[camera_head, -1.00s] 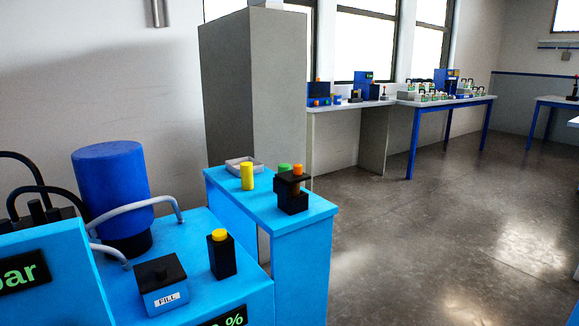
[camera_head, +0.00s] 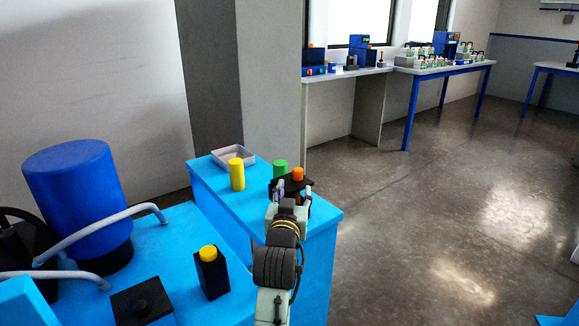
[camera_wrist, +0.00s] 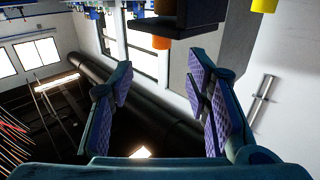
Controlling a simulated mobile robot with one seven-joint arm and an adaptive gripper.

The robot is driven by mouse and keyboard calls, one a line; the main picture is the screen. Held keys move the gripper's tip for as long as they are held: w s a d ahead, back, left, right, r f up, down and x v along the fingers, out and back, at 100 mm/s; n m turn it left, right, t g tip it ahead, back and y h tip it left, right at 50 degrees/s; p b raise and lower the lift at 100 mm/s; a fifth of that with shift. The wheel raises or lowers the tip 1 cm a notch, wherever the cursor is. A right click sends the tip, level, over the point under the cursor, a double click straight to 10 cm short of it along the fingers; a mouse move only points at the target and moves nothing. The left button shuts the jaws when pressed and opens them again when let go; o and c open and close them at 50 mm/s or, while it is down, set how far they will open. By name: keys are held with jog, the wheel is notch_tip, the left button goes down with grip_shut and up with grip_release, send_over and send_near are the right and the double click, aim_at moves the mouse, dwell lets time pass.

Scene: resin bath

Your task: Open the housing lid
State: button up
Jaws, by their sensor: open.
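A small black housing (camera_head: 303,187) with a dark flat top and an orange cap (camera_head: 297,174) stands on the light-blue side bench. My arm hides most of its lower part. In the wrist view a dark block (camera_wrist: 185,27) shows at the top edge, with an orange cylinder (camera_wrist: 161,42) on it. My gripper (camera_head: 279,187) is close to the housing in the head view. In the wrist view my gripper (camera_wrist: 161,78) has its two fingers spread, with nothing between them. Whether a finger touches the housing cannot be told.
On the side bench (camera_head: 322,222) stand a yellow cylinder (camera_head: 236,174), a green cylinder (camera_head: 280,168) and a grey tray (camera_head: 222,154). A black block with a yellow cap (camera_head: 211,275) and a blue tank (camera_head: 77,200) stand left.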

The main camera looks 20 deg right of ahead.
aim_at(297, 173)
jog(key=p+x, duration=0.2)
jog(key=x, duration=0.8)
grip_shut()
dwell(0.4)
